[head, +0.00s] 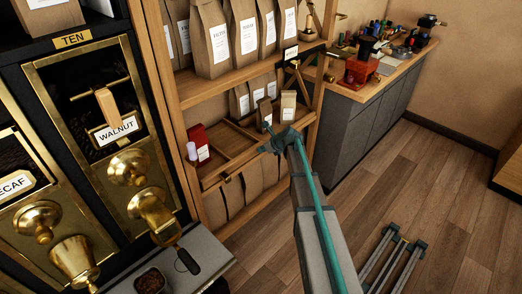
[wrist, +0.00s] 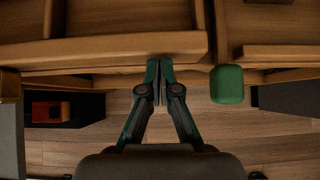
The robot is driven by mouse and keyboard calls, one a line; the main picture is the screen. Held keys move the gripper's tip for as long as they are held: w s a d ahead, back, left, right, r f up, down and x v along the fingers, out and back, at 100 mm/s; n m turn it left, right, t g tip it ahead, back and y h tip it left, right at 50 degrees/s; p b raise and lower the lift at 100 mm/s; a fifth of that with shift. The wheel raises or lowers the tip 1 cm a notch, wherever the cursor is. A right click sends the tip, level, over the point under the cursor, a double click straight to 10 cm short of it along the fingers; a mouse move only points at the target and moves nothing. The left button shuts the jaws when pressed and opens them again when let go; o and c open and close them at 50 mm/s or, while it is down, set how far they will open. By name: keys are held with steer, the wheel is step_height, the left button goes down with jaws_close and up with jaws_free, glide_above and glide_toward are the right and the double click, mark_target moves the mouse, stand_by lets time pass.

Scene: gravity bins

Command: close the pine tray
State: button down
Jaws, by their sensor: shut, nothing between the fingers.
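The pine tray (head: 232,168) is a pale wooden tray with dividers on the middle shelf of the wooden rack, and its front stands out toward me. In the wrist view its front board (wrist: 100,50) runs across the top left. My gripper (wrist: 158,66) is shut and empty, with its fingertips at the lower edge of that board. I cannot tell whether they touch it. In the head view my gripper (head: 267,148) is at the right end of the tray front, and my arm hides part of the shelf behind.
A red box (head: 198,145) and small paper bags (head: 288,106) stand around the tray. A green block (wrist: 227,84) is right of my fingers in the wrist view, beside another wooden edge (wrist: 280,52). Brass dispensers (head: 128,168) stand at left. Floor at right is mostly open.

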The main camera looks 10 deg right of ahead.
steer(key=s+d+f+b+v, duration=0.1)
steer(key=f+v, duration=0.1)
steer(key=v, duration=1)
steer(key=shift+s+r+b, duration=0.3)
steer(key=shift+s+b, duration=0.05)
steer(key=shift+s, duration=0.15)
steer(key=s+a+f+n+g+h, duration=0.1)
steer(key=s+a+f+n+g, duration=0.25)
steer(key=s+f+n, duration=0.8)
steer(key=s+a+f+n+g+h, duration=0.15)
steer(key=s+f+n+g, duration=0.25)
steer(key=s+f+n, duration=0.7)
steer(key=s+a+f+n+g, duration=0.2)
steer(key=s+f, duration=0.3)
steer(key=s, duration=0.6)
steer(key=s+a+f+n+g+h, duration=0.1)
steer(key=s+f, duration=0.3)
steer(key=s, duration=0.8)
steer(key=s+a+f+n+g+h, duration=0.1)
steer(key=s+a+f+n+g, duration=0.2)
steer(key=s, duration=0.9)
step_height(320, 180, down, 3)
steer(key=shift+s+a+r+n+g, duration=0.2)
steer(key=shift+s+a+n+g, duration=0.05)
steer(key=shift+a+n+g, duration=0.25)
